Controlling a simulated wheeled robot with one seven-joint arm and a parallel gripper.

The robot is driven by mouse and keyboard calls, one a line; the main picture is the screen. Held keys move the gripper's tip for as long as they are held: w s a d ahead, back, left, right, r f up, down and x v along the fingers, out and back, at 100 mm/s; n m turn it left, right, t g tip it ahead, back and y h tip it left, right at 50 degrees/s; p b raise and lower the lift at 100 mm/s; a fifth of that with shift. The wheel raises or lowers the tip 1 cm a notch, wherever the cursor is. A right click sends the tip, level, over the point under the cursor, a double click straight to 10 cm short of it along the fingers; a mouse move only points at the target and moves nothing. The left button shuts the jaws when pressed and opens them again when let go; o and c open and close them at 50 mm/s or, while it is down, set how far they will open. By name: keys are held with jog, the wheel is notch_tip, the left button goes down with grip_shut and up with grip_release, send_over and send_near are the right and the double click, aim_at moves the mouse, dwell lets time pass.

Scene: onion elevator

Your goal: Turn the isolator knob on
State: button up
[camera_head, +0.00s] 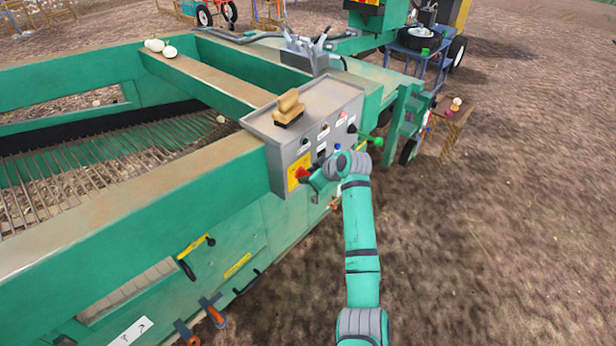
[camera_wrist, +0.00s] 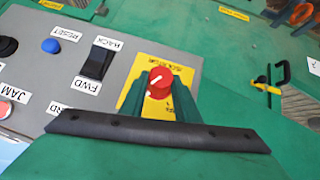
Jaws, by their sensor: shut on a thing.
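The isolator knob is red with a white pointer line and sits on a yellow plate (camera_wrist: 160,102) on the grey control panel. In the wrist view the red knob (camera_wrist: 160,79) is between the two green fingers of my gripper (camera_wrist: 162,95), which is shut on it. In the head view the red knob (camera_head: 302,173) shows at the lower left of the control box (camera_head: 285,160), with my gripper (camera_head: 312,178) reaching it from the right. The fingers partly hide the yellow plate and its lettering.
Beside the knob on the panel are a black rocker switch (camera_wrist: 97,62), a blue button (camera_wrist: 51,46) and a red button (camera_wrist: 4,109). A wooden-backed brush (camera_head: 289,107) lies on the box. A yellow-and-black latch (camera_wrist: 268,85) is on the green side wall. Open ground lies to the right.

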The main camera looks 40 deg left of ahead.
jog(key=shift+w+m+g, duration=0.1)
jog(key=shift+m+g, duration=0.3)
jog(key=shift+g, duration=0.5)
jog(key=shift+f, duration=0.1)
jog(key=o, duration=1)
jog(key=shift+o, duration=0.2)
jog(key=v, duration=1.1)
jog(key=shift+f, duration=0.1)
